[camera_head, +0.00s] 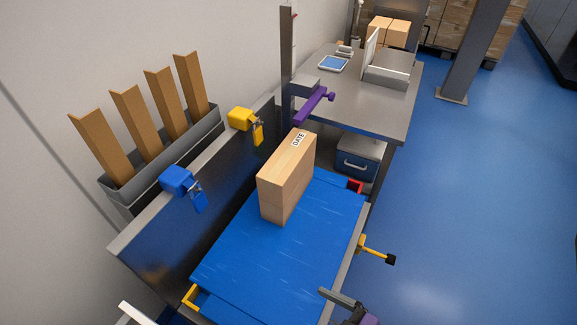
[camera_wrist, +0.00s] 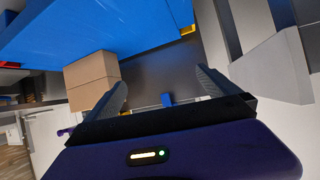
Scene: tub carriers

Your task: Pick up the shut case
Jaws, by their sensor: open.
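The shut case (camera_head: 287,180) is a tan cardboard box with a white "DATE" label on top. It stands upright on the blue work surface (camera_head: 270,265), towards its far end. In the wrist view the case (camera_wrist: 92,75) shows left of the fingers, beside the blue surface (camera_wrist: 110,32), and the picture is strongly tilted. My gripper (camera_wrist: 160,77) is open with nothing between its two dark fingers. In the head view only part of my gripper (camera_head: 342,299) shows at the bottom edge, in front of the case and apart from it.
A dark metal back panel with blue (camera_head: 177,181) and yellow (camera_head: 241,118) clamps runs along the left side. A purple lever (camera_head: 314,105) on a post stands just behind the case. A yellow-and-black handle (camera_head: 378,251) sticks out right. The floor to the right is clear.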

